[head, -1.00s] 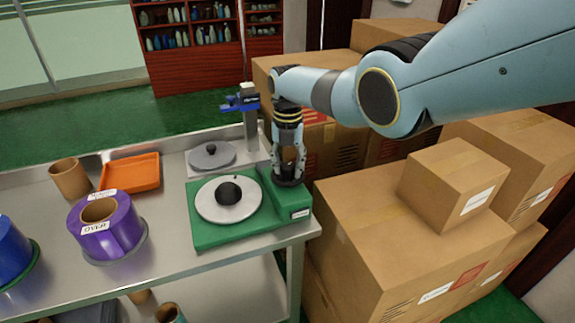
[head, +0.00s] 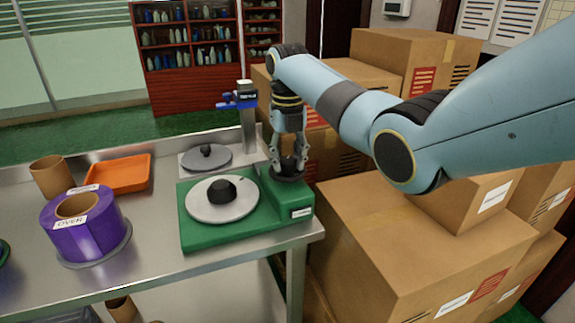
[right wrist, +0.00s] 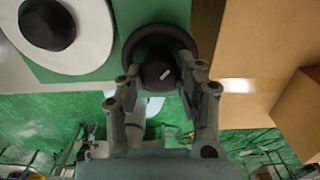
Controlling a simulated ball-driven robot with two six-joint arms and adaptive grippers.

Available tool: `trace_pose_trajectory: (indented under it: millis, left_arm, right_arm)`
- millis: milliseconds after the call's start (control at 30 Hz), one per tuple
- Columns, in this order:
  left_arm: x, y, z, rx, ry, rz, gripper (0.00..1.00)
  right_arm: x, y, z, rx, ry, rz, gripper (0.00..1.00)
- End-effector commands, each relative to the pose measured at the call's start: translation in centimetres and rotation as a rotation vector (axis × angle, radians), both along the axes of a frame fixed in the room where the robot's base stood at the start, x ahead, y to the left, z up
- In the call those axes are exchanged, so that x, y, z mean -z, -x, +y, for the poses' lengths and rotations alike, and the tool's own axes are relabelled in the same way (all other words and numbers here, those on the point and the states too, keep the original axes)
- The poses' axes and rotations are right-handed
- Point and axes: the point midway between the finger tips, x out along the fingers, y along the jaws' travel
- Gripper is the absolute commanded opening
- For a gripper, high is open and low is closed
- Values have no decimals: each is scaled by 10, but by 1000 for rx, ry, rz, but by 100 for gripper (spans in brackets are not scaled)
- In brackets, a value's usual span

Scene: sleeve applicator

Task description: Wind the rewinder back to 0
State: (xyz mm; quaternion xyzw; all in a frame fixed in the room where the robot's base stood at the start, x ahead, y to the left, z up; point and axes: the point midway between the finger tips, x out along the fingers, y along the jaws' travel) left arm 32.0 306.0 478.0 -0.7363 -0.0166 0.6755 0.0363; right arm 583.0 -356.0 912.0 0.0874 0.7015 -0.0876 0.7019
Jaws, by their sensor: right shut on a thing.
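The rewinder (head: 240,232) is a green base on the steel bench, with a round grey-white disc (head: 240,208) and black hub (head: 222,190) on its left part. At its right end a raised green block bears a dark round dial with a black knob (right wrist: 158,73), which carries a short white mark. My right gripper (head: 289,168) points down over this block, its fingers on either side of the knob and shut on it. The fingers partly hide the knob in the head view. The rewinder's reading cannot be made out. My left gripper is not in view.
A grey stand with a round plate (head: 207,158) and a blue-clamped post (head: 247,118) stands behind the rewinder. A purple roll (head: 88,228), an orange tray (head: 119,174) and a cardboard core (head: 50,177) are to the left. Cardboard boxes (head: 410,245) crowd the right side.

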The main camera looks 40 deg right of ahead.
Motion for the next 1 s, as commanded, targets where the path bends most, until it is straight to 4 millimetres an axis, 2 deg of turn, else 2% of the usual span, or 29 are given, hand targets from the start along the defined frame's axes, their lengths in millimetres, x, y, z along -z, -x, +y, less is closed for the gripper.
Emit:
trace_pose_trajectory:
  millis: [300, 333, 500, 800, 867, 1000]
  left_arm:
    - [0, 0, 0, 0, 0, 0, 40]
    - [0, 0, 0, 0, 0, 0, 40]
    - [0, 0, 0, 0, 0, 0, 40]
    - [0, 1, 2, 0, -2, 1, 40]
    - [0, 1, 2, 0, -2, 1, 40]
    - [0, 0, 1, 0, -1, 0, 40]
  right_arm:
    - [-2, -1, 0, -1, 1, -3, 4]
    - [-2, -1, 0, -1, 1, -3, 37]
    - [-1, -1, 0, 0, 0, -2, 59]
    - [-3, 0, 0, 0, 0, -1, 59]
    - [-9, -1, 0, 0, 1, -3, 59]
    - [-32, -1, 0, -1, 0, -5, 59]
